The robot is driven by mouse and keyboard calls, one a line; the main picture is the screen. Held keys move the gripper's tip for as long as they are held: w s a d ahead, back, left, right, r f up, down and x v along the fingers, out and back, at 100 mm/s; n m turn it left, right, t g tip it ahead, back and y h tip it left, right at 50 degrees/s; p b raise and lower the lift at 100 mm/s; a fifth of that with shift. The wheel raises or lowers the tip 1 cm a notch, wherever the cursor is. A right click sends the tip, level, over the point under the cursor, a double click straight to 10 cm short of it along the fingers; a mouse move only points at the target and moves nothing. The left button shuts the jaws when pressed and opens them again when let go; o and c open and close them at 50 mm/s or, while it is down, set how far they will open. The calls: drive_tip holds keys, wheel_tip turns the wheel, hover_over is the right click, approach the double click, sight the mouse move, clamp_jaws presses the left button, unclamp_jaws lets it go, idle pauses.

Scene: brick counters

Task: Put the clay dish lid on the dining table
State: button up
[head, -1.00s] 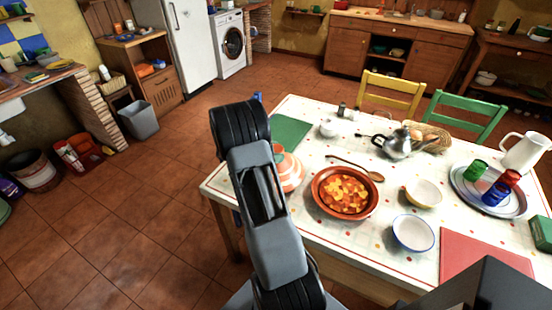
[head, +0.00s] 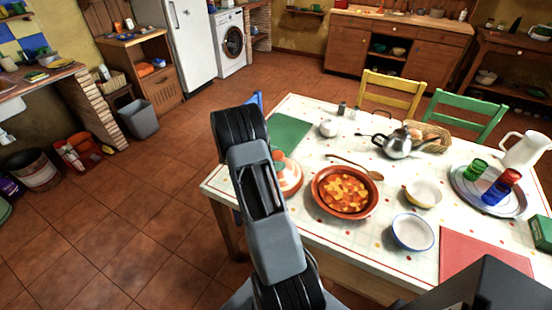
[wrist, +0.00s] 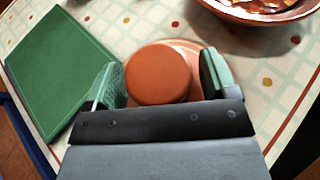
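The clay dish lid (head: 290,181) is a terracotta and white cone with an orange knob. It appears to rest on the dining table (head: 330,240), left of the round clay dish (head: 345,192) full of stew. My arm hides its left part in the head view. In the wrist view the lid's round knob (wrist: 158,75) sits between the two green fingers of my gripper (wrist: 162,78). A narrow gap shows between the knob and the right finger; the left finger is very close to the knob. My gripper looks open around it. The fingertips are hidden in the head view.
A green mat (head: 290,133) lies just behind the lid. A wooden spoon (head: 357,166), bowls (head: 413,232), a teapot (head: 398,143) and a tray (head: 462,190) with cups stand farther right. A red mat (head: 480,254) lies near the front edge.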

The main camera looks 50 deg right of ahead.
drive_tip(key=shift+o, duration=0.4)
drive_tip(key=shift+r, duration=0.25)
drive_tip(key=v, duration=1.1)
drive_tip(key=s+a+r+m+t+y, duration=0.3)
drive_tip(key=s+a+m+y, duration=0.1)
drive_tip(key=a, duration=0.5)
drive_tip(key=s+a+r+m+t+y, duration=0.3)
drive_tip(key=s+a+m+t, duration=0.1)
drive_tip(key=a, duration=0.4)
drive_tip(key=s+a+r+m+t+y+b, duration=0.1)
drive_tip(key=s+a+r+m+t+y, duration=0.2)
drive_tip(key=s+a, duration=0.3)
drive_tip(key=a+y, duration=0.1)
drive_tip(key=a, duration=0.2)
drive_tip(key=shift+s+a+m+y, duration=0.25)
drive_tip(key=shift+a+m+y, duration=0.05)
drive_tip(key=shift+m, duration=0.1)
drive_tip(key=shift+r, duration=0.15)
